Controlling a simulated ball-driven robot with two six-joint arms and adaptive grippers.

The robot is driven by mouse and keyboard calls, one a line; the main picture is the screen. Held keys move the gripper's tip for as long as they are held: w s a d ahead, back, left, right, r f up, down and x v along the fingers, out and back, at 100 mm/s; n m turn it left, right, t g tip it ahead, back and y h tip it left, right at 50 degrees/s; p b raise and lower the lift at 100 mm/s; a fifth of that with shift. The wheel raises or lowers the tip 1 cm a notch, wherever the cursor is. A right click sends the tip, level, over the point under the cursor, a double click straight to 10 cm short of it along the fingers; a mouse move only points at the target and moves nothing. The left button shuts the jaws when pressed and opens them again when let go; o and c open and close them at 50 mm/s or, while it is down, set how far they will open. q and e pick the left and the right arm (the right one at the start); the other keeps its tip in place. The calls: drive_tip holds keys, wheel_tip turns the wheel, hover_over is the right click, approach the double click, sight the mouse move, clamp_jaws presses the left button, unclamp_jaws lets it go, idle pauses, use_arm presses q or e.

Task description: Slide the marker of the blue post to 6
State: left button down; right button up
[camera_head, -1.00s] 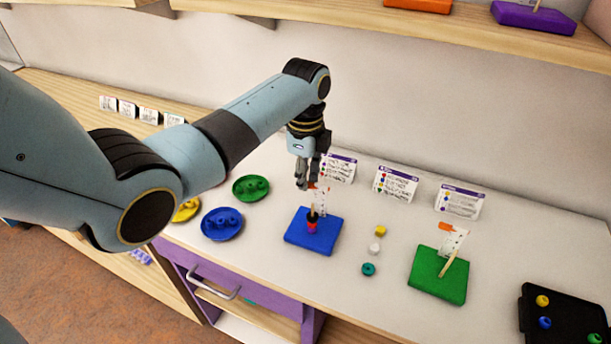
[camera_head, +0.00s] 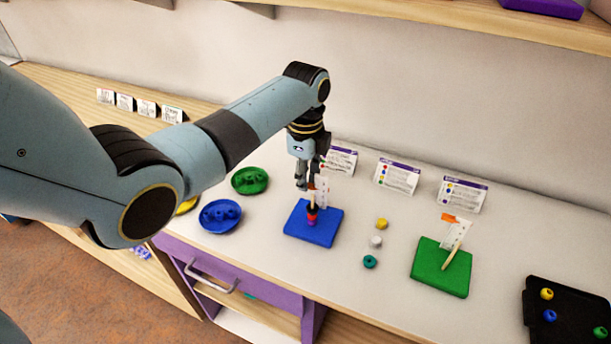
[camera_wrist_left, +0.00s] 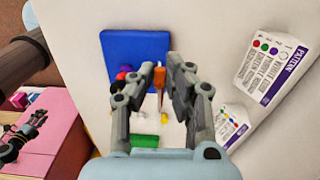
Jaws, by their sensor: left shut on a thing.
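The blue post's board (camera_head: 303,232) stands on the table, with its white number scale (camera_head: 321,186) upright behind the post. Red and purple beads (camera_head: 311,217) sit low on the post. My left gripper (camera_head: 307,186) points down beside the scale. In the left wrist view, its fingers (camera_wrist_left: 157,75) are shut on the orange marker (camera_wrist_left: 159,77), above the blue board (camera_wrist_left: 135,45). The scale's figures are too small to read, so the marker's number cannot be told.
A green board (camera_head: 440,278) with a tilted stick stands to the right. Yellow, white and teal beads (camera_head: 370,262) lie between the boards. Blue (camera_head: 221,228) and green (camera_head: 250,180) dishes are left. Pattern cards (camera_head: 397,176) stand behind; a black tray (camera_head: 566,335) is far right.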

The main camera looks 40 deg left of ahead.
use_arm(q)
drive_tip(key=c, duration=1.3)
unclamp_jaws()
drive_tip(key=shift+o, duration=0.2)
